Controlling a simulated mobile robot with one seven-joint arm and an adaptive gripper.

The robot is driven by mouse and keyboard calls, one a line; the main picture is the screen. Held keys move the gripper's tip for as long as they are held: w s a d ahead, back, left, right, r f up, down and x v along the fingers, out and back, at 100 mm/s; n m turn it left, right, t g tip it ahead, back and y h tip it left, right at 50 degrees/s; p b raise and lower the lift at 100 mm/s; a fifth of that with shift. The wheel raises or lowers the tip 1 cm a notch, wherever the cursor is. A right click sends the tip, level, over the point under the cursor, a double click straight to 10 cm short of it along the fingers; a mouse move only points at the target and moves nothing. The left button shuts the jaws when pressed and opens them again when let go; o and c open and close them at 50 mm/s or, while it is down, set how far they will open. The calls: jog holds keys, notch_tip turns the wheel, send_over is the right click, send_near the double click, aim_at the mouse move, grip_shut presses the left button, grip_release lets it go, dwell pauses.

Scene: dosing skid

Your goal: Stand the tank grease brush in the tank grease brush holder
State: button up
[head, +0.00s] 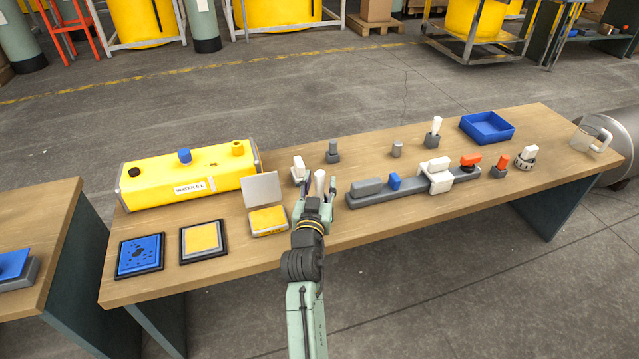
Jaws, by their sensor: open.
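My gripper (320,192) is open near the front middle of the long wooden bench. A pale, upright tapered piece (320,182) shows between or just behind its fingertips; it may be the tank grease brush, but I cannot tell for sure. I cannot tell whether the fingers touch it, and its lower part is hidden by my gripper. A small grey block-like stand (333,151) is behind my gripper. Another grey stand (432,139) farther right has a white cylinder (436,125) upright in it. I cannot tell which of these is the brush holder.
A yellow tank (205,188), an open-lidded box with yellow top (267,220) and a white item (299,167) are left of my gripper. A grey rail (410,190) with white, blue and red parts lies to the right. A blue tray (487,128) is farther right.

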jog(key=s+a, duration=0.1)
jog(key=s, duration=0.6)
jog(key=shift+s, duration=0.1)
